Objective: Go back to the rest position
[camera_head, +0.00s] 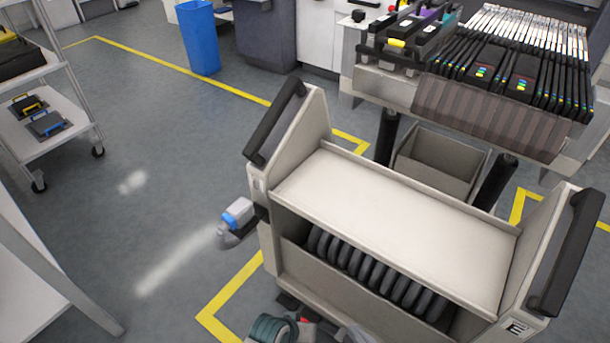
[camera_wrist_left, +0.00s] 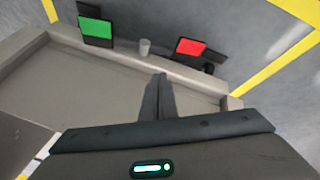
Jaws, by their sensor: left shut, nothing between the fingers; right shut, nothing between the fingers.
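My left gripper (camera_wrist_left: 158,98) shows in the left wrist view with its two dark fingers together and nothing between them. It is over a beige surface (camera_wrist_left: 90,90) with a raised rim. In the head view I cannot make out the left gripper.
The trolley has black handles and a row of dark reels (camera_head: 380,275). A loaded feeder bench (camera_head: 490,115) stands behind. A grey-blue device (camera_head: 238,213) hangs at the trolley's left side. A shelf cart (camera_head: 50,135) and blue bin (camera_head: 200,40) stand left. Open floor lies between.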

